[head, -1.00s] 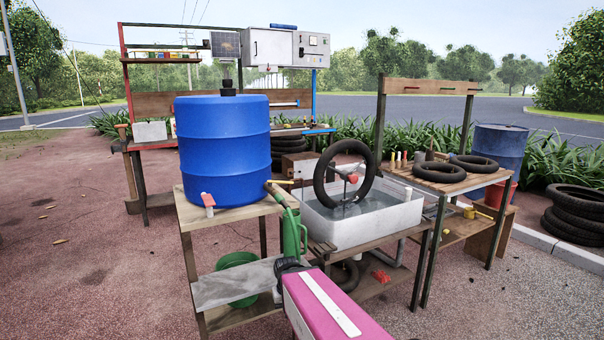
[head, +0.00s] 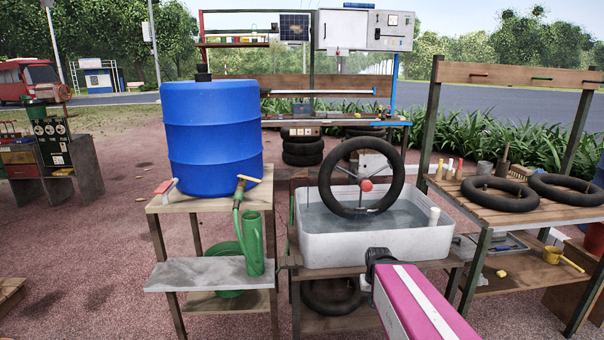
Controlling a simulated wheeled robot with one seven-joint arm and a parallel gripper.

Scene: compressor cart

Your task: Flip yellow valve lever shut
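A yellow lever (head: 250,178) sits on top of a tap at the lower right side of the blue drum (head: 212,140). It sticks out sideways, roughly level, and a green hose (head: 238,215) hangs below the tap. My pink arm link enters at the lower right, apart from the drum.
The drum stands on a wooden stand (head: 158,206) with a green can (head: 253,245) on its lower shelf. A white water tub (head: 350,245) with an upright tire (head: 323,180) is to the right. A bench (head: 455,188) with tubes stands further right. The ground at left is open.

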